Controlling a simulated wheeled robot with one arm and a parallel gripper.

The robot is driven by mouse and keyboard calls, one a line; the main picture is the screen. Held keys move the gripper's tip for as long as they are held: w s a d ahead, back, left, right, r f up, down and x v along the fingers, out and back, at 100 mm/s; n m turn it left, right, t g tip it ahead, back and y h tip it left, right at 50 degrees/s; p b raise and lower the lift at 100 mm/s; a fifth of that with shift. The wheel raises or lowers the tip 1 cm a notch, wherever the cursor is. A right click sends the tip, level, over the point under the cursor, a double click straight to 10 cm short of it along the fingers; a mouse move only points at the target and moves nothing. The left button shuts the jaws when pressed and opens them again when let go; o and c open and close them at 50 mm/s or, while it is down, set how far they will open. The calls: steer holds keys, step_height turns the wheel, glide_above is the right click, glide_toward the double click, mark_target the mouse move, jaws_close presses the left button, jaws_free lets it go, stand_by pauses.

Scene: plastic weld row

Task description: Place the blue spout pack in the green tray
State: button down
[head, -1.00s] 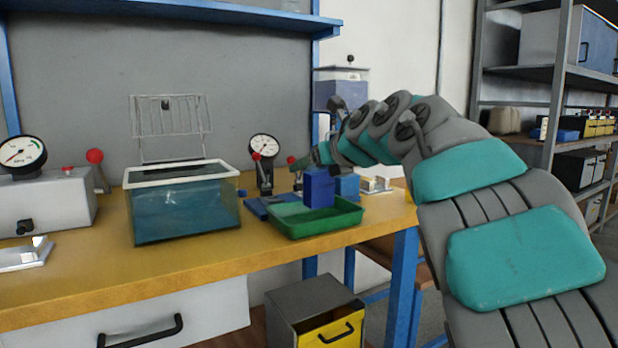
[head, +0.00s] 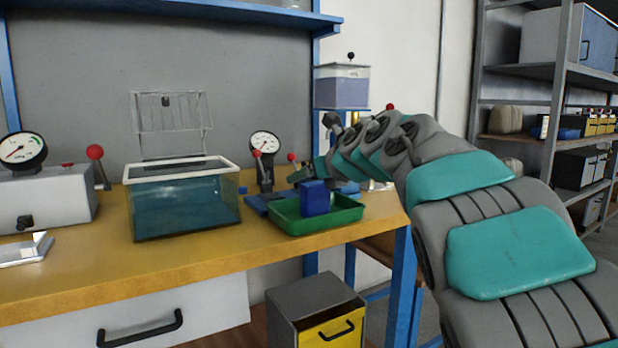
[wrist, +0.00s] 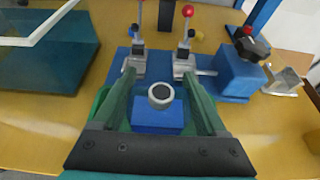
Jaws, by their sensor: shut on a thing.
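The blue spout pack (head: 315,198) is a small upright blue block. In the wrist view the pack (wrist: 158,122) shows a round grey spout on top and sits between my two green fingers. My gripper (wrist: 160,100) is shut on it. The green tray (head: 350,214) lies on the yellow bench near its right front edge. The pack is over the tray's inside, low, with its lower part at the rim level. Whether its base touches the tray floor is hidden. In the wrist view the tray (wrist: 97,103) is mostly hidden under my gripper.
A glass water tank (head: 185,210) with a white rim stands left of the tray. Behind the tray are a blue clamp fixture (head: 255,203) with red-knobbed levers and a gauge (head: 265,145). The bench front (head: 150,270) is clear.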

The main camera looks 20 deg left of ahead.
steer(key=shift+f, duration=0.15)
jaws_free()
steer(key=shift+r, duration=0.3)
steer(key=shift+s+d, duration=0.2)
steer(key=shift+d, duration=0.1)
steer(key=v, duration=1.1)
steer(key=shift+d+r, duration=0.1)
steer(key=shift+r, duration=0.05)
